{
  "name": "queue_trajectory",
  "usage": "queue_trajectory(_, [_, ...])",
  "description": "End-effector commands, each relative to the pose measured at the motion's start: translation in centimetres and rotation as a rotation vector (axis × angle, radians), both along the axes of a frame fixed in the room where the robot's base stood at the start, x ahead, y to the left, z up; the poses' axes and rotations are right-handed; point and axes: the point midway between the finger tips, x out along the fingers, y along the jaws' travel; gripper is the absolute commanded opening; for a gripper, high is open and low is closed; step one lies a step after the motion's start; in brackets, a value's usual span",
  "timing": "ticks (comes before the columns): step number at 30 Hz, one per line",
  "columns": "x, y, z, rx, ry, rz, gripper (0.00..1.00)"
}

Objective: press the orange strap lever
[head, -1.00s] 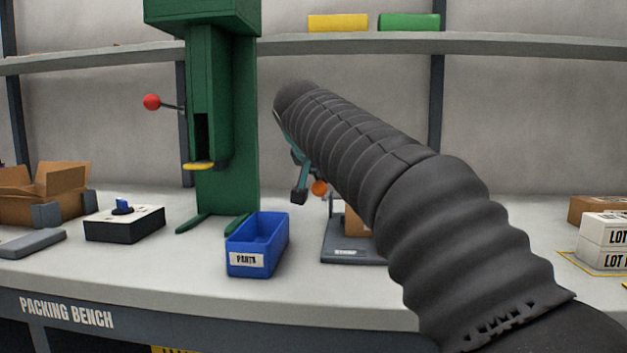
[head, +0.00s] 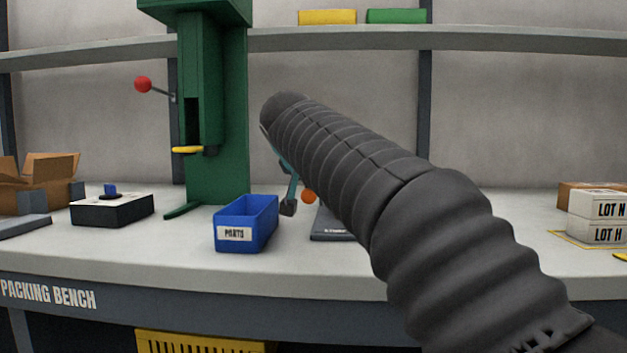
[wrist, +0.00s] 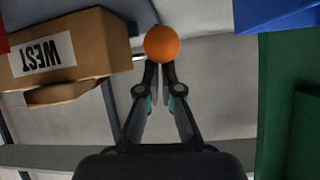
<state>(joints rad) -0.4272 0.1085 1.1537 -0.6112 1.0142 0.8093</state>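The lever's round orange knob (wrist: 161,43) shows at the top centre of the wrist view. In the head view the knob (head: 309,196) peeks out beside my sleeved arm, above a dark flat base (head: 330,228); most of the lever and its stand is hidden. My gripper (wrist: 160,68) has its two fingertips close together, just at the knob's lower edge in the wrist view, with nothing held. Whether the tips touch the knob I cannot tell. In the head view my gripper (head: 288,208) is partly hidden by the arm, left of the knob.
A blue parts bin (head: 236,236) stands left of my gripper, in front of a green press (head: 215,120) with a red-knobbed handle (head: 143,84). A brown box marked WEST (wrist: 75,58) is beside the knob. A black-and-white switch box (head: 112,210) and LOT boxes (head: 597,235) stand farther off.

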Motion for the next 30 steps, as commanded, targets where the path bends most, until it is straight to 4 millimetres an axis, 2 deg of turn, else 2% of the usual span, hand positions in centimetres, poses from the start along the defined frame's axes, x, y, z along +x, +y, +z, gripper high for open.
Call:
queue_trajectory(1, [0.1,0.3,-0.8,0.000,0.028,0.002,0.00])
queue_trajectory(2, [0.2,0.2,-0.5,0.001,0.027,0.001,0.00])
queue_trajectory(10, [1.7,-1.6,3.9,0.003,0.005,-0.010,0.00])
queue_trajectory(11, [0.7,-1.3,3.4,0.003,0.002,-0.007,0.00])
queue_trajectory(15, [-2.3,-0.8,4.1,0.003,0.000,-0.005,0.00])
queue_trajectory(21, [-5.8,-0.1,5.1,0.002,-0.001,-0.005,0.00])
queue_trajectory(25, [-7.2,0.1,5.5,0.002,-0.003,-0.005,0.00])
queue_trajectory(30, [-8.0,0.3,5.7,0.001,-0.001,-0.006,0.00])
